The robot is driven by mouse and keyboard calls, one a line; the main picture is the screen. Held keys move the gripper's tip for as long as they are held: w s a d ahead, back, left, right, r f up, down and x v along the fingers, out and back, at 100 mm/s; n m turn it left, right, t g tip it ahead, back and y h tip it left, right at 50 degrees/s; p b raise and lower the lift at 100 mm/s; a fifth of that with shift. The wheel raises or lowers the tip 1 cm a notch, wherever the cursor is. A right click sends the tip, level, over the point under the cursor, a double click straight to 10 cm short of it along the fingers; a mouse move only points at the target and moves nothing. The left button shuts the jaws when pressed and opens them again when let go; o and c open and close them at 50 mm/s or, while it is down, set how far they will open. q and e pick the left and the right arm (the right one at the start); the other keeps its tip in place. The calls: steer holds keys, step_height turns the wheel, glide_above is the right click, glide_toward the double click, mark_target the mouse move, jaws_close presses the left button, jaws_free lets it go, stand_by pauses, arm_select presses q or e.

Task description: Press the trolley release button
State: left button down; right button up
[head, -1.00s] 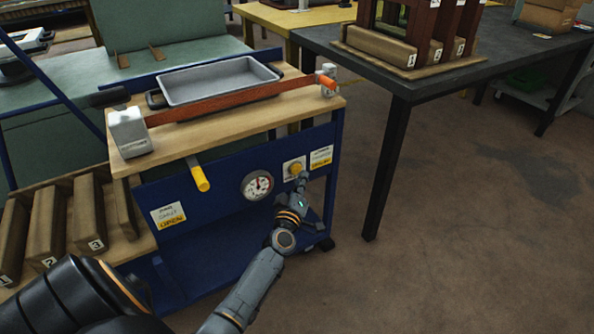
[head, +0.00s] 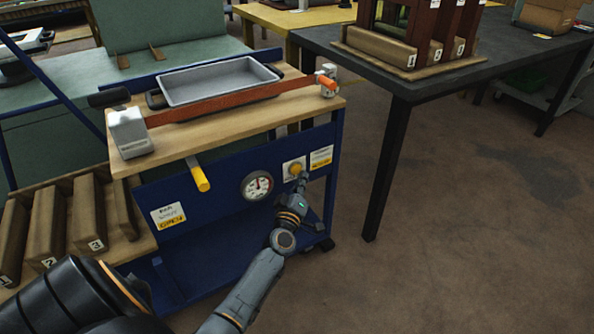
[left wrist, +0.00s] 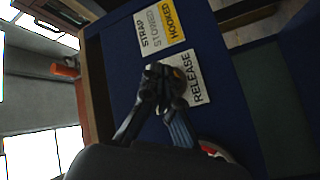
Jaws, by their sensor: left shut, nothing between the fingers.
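The yellow release button (head: 295,169) sits on a pale plate on the blue front of the trolley (head: 222,190). My left gripper (head: 303,177) is shut and empty, with its fingertips right at the button's lower right. I cannot tell whether they touch it. In the left wrist view the shut fingertips (left wrist: 160,82) lie in front of the plate marked RELEASE (left wrist: 193,78) and hide the button. My right gripper is not in view.
A round gauge (head: 257,186) and a yellow-ended handle (head: 200,178) are left of the button. An orange strap (head: 215,103) crosses the trolley top in front of a grey tray (head: 218,77). A dark table (head: 440,85) stands to the right, with open floor before it.

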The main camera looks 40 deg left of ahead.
arm_select(q)
steer(key=shift+a, duration=0.1)
steer(key=shift+w+a, duration=0.15)
steer(key=shift+a, duration=0.15)
stand_by(0.4)
steer(key=shift+w+a+r, duration=0.1)
steer(key=shift+w+a, duration=0.1)
steer(key=shift+a, duration=0.25)
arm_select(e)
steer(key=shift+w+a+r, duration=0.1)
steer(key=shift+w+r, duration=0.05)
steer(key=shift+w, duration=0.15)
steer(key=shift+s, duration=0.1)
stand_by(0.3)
arm_select(q)
steer(key=shift+s+d+p, duration=0.35)
steer(key=shift+s+d, duration=0.05)
steer(key=shift+d, duration=0.4)
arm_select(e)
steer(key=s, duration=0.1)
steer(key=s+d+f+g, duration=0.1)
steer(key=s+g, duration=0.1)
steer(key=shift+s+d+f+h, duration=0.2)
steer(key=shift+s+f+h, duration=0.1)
